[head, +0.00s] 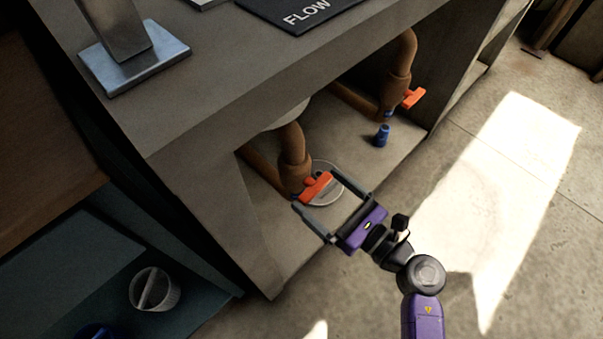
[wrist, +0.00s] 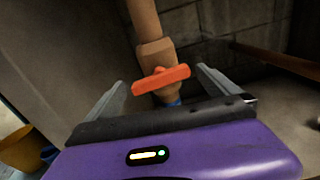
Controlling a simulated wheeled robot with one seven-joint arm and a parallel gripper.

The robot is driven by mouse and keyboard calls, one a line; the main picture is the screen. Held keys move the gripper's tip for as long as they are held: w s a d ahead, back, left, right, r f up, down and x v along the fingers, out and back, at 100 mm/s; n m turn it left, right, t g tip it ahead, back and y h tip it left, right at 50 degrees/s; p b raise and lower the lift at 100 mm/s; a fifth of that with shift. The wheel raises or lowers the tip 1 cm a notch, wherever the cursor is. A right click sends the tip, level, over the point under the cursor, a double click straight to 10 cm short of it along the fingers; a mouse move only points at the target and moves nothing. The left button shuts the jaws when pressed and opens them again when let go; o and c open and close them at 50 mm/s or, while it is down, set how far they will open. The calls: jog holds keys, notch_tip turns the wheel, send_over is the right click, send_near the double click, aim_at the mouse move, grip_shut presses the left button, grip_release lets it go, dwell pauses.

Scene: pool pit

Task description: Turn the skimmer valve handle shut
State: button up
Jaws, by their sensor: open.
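Two orange valve handles are on brown pipes under the concrete counter; no label shows which is the skimmer's. The nearer orange handle (head: 316,187) sits at the low end of the left pipe (head: 292,150). My gripper (head: 313,184) is open, with its two fingers reaching to either side of this handle. In the wrist view, the handle (wrist: 160,79) lies crosswise to the pipe (wrist: 146,25), between the fingertips, with gaps at both ends. The farther orange handle (head: 413,98) is on the right pipe (head: 399,70), away from my gripper.
A round grey disc (head: 327,196) lies on the floor beneath the nearer handle. A blue cylinder (head: 382,135) stands by the right pipe. The counter edge (head: 215,115) overhangs the recess. A white basket (head: 154,289) sits at lower left. The sunlit floor (head: 510,180) to the right is clear.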

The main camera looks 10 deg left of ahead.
aim_at(307, 179)
jog(key=b+x, duration=0.2)
jog(key=x, duration=0.5)
jog(key=shift+w+a, duration=0.15)
jog(key=shift+a, duration=0.1)
jog(key=shift+c, duration=0.4)
jog(key=c, duration=1.2)
jog(key=shift+r+m+p, duration=0.2)
jog(key=shift+m+p, duration=0.1)
jog(key=shift+p, duration=0.5)
jog(key=shift+f+m, duration=0.2)
jog(key=shift+m, duration=0.1)
jog(key=o, duration=1.3)
